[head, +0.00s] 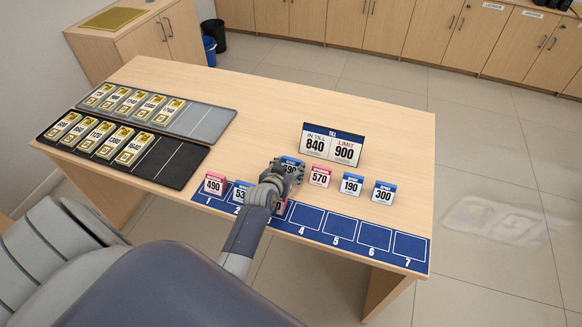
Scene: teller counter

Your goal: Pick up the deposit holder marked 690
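The deposit holder marked 690 (291,162) seems to be the blue-topped one in the back row on the wooden counter, below the till sign. Its label is partly covered and its first digit is hard to read. My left gripper (289,173) is right at this holder, covering its front and lower part. The fingers overlap it in the view, so I cannot tell whether they are open or closed on it. My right gripper is not in view.
Holders 570 (320,176), 190 (351,184) and 300 (383,192) stand to the right. Holder 490 (214,184) and two partly hidden ones stand on the blue numbered strip (416,264); slots 4 to 7 are empty. The till sign (332,145) stands behind.

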